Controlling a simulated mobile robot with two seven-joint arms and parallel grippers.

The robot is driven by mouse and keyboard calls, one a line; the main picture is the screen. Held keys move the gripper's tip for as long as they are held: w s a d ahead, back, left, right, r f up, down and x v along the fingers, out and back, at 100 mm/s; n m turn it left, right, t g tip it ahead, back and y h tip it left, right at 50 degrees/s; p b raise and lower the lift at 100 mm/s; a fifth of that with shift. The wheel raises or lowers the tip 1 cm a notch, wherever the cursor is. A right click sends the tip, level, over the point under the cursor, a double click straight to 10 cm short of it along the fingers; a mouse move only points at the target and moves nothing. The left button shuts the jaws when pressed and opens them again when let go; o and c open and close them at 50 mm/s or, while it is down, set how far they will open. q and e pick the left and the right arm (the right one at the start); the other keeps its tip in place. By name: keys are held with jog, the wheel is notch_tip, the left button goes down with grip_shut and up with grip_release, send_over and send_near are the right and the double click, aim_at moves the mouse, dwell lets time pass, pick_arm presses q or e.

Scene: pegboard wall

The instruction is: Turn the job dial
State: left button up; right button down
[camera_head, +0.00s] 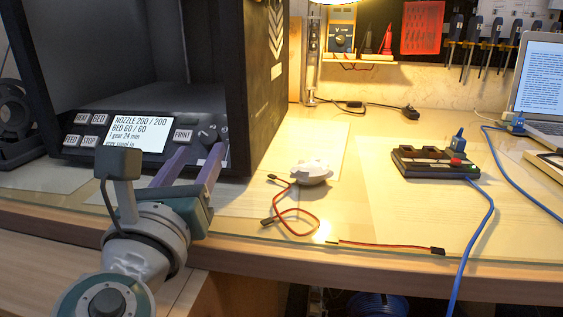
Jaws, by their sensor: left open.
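The job dial (207,136) is a dark knob at the right end of the black printer's front panel, right of the PRINT button (183,135). The panel's lit display (138,134) reads nozzle 200 / 200, bed 60 / 60 and "1 gear 24 min", with a lower line partly cut off. My left gripper (201,150) reaches up from the lower left with its two purple fingers apart. The fingertips are just below and around the dial in the picture; whether they touch it I cannot tell. My right gripper is out of view.
The black printer (262,85) fills the left of the bench. A white lumpy part (311,172) and a red-black cable (292,213) lie to its right. A dark board with blue cable (434,162) and a laptop (541,85) stand further right. The bench front between is mostly clear.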

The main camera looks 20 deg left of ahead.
pick_arm(q)
jog(key=v, duration=0.6)
jog(key=shift+s+d, duration=0.1)
jog(key=shift+s, duration=0.1)
jog(key=s+a+r+n+g+y+p, duration=0.1)
jog(key=s+a+r+n+g+p, duration=0.35)
jog(key=r+n+p, duration=0.5)
jog(key=s+a+r+n+g+y+p, duration=0.2)
jog(key=s+a+r+n+g+p, duration=0.4)
jog(key=n+p, duration=0.7)
jog(key=s+d+r+n+g+h+p, duration=0.25)
jog(key=d+r+h+p, duration=0.25)
jog(key=d+p, duration=0.25)
jog(key=s+d+r+n+g+h+p, duration=0.1)
jog(key=s+d+r+n+h+p, duration=0.25)
jog(key=d+r+h+p, duration=0.35)
notch_tip(320, 180, up, 34)
jog(key=y+p, duration=0.2)
jog(key=p, duration=3.3)
jog(key=shift+s+d, duration=0.35)
jog(key=shift+d, duration=0.15)
